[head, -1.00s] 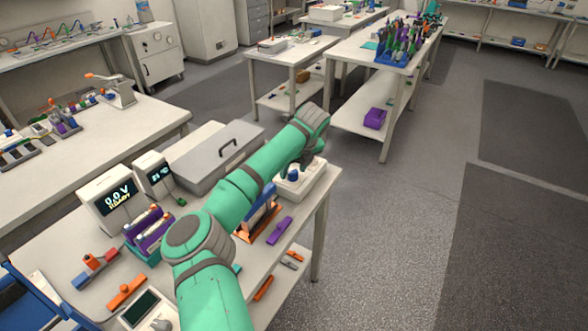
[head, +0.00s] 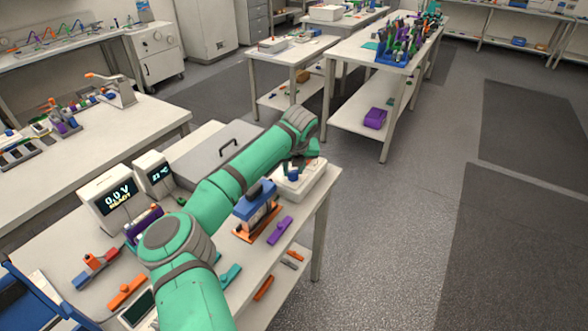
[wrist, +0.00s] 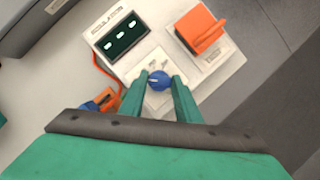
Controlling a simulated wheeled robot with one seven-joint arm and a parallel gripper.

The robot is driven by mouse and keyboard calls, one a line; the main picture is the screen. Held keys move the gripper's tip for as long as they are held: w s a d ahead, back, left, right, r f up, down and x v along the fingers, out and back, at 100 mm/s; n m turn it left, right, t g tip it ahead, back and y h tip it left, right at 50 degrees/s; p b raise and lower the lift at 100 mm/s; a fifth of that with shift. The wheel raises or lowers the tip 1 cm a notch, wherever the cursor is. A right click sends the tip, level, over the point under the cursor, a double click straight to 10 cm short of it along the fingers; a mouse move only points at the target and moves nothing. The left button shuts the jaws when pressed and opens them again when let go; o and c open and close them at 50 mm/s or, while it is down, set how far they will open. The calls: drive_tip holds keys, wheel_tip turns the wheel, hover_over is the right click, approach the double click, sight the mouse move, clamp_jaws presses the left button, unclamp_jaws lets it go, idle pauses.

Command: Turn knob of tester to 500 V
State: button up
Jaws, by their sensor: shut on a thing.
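The tester (wrist: 128,22) is a white box with a dark display (wrist: 122,42) showing several dashes. Its blue knob (wrist: 158,80) has a white pointer mark and printed markings around it, too small to read. My gripper (wrist: 160,81) is shut on the knob, one green finger on each side. In the head view, the tester (head: 313,181) sits at the table's far right corner. The blue knob (head: 293,175) shows there below my wrist. The fingers are mostly hidden in that view.
An orange lever block (wrist: 203,30) on a white base stands right of the display. An orange and blue item (wrist: 101,102) lies to the left. A grey case (head: 205,152), a blue and orange device (head: 255,208) and a purple piece (head: 279,230) share the table.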

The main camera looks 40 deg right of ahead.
drive_tip(key=m+g+h, duration=0.1)
drive_tip(key=m, duration=0.3)
drive_tip(key=shift+w+a, duration=0.15)
drive_tip(key=m+g, duration=0.1)
drive_tip(key=m, duration=0.2)
drive_tip(key=m+g+h, duration=0.1)
drive_tip(key=m, duration=0.2)
drive_tip(key=shift+w, duration=0.2)
drive_tip(key=m+g, duration=0.2)
drive_tip(key=m, duration=0.3)
drive_tip(key=shift+w+r, duration=0.1)
drive_tip(key=shift+w, duration=0.05)
drive_tip(key=shift+w+m+g, duration=0.1)
drive_tip(key=shift+m+g, duration=0.7)
drive_tip(key=shift+m, duration=1.7)
drive_tip(key=shift+y, duration=0.3)
drive_tip(key=o, duration=1)
drive_tip(key=shift+o, duration=0.2)
